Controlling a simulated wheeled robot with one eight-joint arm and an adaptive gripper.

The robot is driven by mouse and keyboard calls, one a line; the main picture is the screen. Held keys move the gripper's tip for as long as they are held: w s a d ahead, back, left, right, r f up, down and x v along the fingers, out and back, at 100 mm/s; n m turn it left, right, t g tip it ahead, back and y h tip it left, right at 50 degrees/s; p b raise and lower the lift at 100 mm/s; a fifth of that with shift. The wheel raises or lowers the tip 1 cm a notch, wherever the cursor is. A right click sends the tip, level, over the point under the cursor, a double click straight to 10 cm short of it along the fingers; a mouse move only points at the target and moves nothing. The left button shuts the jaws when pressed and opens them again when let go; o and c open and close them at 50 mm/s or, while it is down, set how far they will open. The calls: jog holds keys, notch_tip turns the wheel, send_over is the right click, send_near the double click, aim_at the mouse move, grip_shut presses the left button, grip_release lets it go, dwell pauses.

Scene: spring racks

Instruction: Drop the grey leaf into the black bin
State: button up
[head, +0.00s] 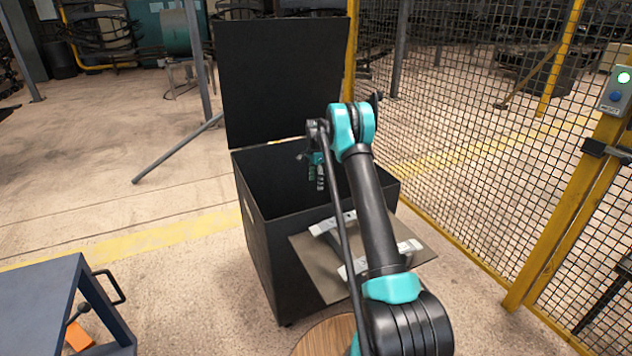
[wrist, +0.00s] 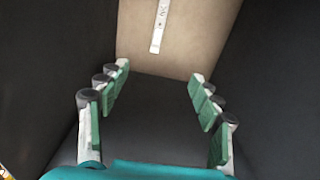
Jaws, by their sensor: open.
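The black bin (head: 262,240) stands upright with its lid (head: 282,75) raised at the back. My gripper (head: 318,172) hangs over the bin's opening, fingers pointing down. In the wrist view my gripper (wrist: 160,76) is open, with nothing between its fingers and dark walls on both sides. Beyond the fingertips, a pale strip (wrist: 159,27) with dark marks lies on a tan surface (wrist: 185,50). I cannot tell whether this strip is the grey leaf. No other clear sign of the grey leaf shows.
A blue-grey cart (head: 40,295) stands front left. Mesh fence (head: 480,150) bounds the right.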

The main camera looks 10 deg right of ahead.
jog(key=shift+r, duration=0.1)
notch_tip(320, 180, up, 12)
dwell(0.5)
dwell(0.4)
